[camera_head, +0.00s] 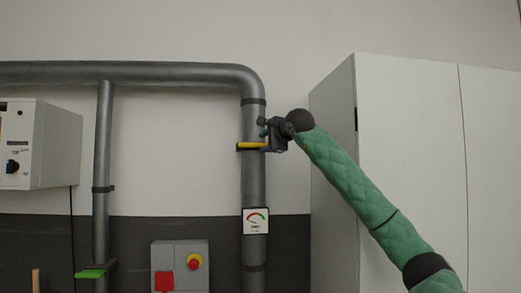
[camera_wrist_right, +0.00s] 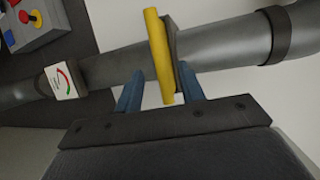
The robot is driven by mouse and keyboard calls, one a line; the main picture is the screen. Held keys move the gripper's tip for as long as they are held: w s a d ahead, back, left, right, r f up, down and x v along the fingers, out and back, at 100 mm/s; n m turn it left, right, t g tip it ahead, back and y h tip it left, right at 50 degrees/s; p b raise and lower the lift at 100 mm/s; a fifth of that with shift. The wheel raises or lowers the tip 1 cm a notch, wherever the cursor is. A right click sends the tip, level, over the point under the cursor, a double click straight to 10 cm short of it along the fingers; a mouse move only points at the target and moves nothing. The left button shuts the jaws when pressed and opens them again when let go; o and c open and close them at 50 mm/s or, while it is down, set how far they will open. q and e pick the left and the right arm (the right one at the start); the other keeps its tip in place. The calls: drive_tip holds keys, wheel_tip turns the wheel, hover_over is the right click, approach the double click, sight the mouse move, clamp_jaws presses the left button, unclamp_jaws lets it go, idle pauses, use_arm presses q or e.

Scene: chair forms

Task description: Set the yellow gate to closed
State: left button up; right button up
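The yellow gate is a bar-shaped handle (camera_head: 251,145) on the vertical grey pipe at the centre of the head view. It lies crosswise to the pipe, roughly level. My right gripper (camera_head: 267,134) is at the handle's right end. In the right wrist view the yellow handle (camera_wrist_right: 158,55) reaches down between the two blue fingers of my right gripper (camera_wrist_right: 161,90). The fingers are spread with a gap beside the handle, so the gripper looks open around it. My left gripper is not in view.
A gauge (camera_head: 255,221) sits lower on the same pipe. A green handle (camera_head: 90,273) is on the left pipe. A grey box (camera_head: 181,255) has red buttons. A white cabinet (camera_head: 410,130) stands at right, and a control unit (camera_head: 50,145) hangs at left.

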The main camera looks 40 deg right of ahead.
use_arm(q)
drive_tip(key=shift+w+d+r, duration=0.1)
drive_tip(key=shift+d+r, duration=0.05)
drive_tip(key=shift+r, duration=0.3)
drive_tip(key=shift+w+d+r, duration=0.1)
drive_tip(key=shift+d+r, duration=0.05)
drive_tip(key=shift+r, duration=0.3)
